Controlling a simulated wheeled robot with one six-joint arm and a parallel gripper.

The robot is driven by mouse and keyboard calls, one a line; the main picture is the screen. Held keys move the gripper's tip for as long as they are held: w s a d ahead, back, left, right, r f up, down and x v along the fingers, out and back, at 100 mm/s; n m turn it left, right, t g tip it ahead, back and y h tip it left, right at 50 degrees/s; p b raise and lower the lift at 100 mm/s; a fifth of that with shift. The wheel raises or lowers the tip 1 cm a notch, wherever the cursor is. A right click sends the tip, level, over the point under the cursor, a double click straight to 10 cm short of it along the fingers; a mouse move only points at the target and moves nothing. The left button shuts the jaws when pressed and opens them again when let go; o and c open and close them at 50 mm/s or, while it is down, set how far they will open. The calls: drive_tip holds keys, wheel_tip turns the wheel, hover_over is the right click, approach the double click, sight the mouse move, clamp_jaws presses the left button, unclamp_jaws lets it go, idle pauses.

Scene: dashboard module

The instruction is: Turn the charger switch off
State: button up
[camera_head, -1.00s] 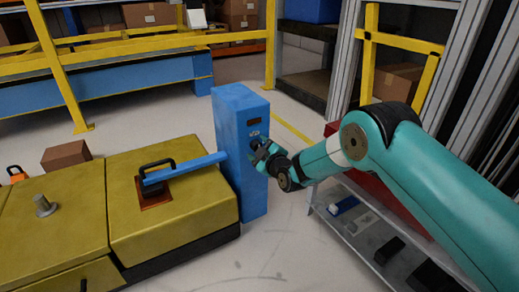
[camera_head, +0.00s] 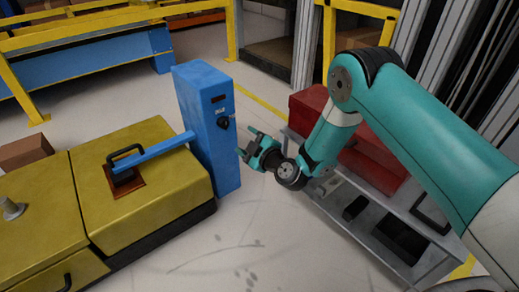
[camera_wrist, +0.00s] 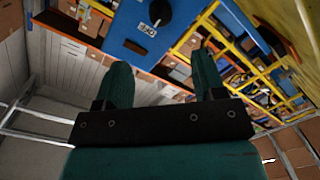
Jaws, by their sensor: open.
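The charger is an upright blue box (camera_head: 207,130) left of centre in the head view. On its right-hand face are a small dark display (camera_head: 218,99) and a black rotary switch (camera_head: 223,123). In the wrist view the black switch (camera_wrist: 160,12) is at the top edge on the blue panel, with a small white label (camera_wrist: 148,29) below it. The switch's exact setting is too small to read. My gripper (camera_head: 247,143) is right of the box, a short way off the panel and apart from the switch. Its two teal fingers (camera_wrist: 162,75) are spread and empty.
A red case (camera_head: 372,160) and a grey tray cart (camera_head: 335,210) lie right, beside my arm. The floor in front is clear.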

drive_tip(key=b+v, duration=0.5)
drive_tip(key=shift+s+d, duration=0.1)
drive_tip(key=shift+s, duration=0.15)
idle(0.3)
drive_tip(key=s+a+r+g+y+p, duration=0.1)
drive_tip(key=s+a+r+g+p, duration=0.15)
drive_tip(key=s+r+g, duration=0.4)
drive_tip(key=s+a+r+n+g+y+p, duration=0.1)
drive_tip(key=s+r+p, duration=0.2)
drive_tip(key=r, duration=0.6)
drive_tip(key=s+a+r+g+y+p, duration=0.1)
drive_tip(key=s+r+g+p, duration=0.25)
drive_tip(key=r, duration=0.45)
drive_tip(key=s+d+r+m+g+h+p, duration=0.25)
drive_tip(key=s+d+r+m+h, duration=0.2)
drive_tip(key=s+d, duration=0.35)
drive_tip(key=s+d+r+m+g+h+p, duration=0.1)
drive_tip(key=s+d+r+m+h+p, duration=0.3)
drive_tip(key=s+d, duration=0.45)
wheel_tip(320, 180, up, 38)
drive_tip(key=s+a+m+p, duration=0.1)
drive_tip(key=s+p, duration=0.1)
drive_tip(key=p, duration=3.5)
drive_tip(key=shift+a, duration=0.25)
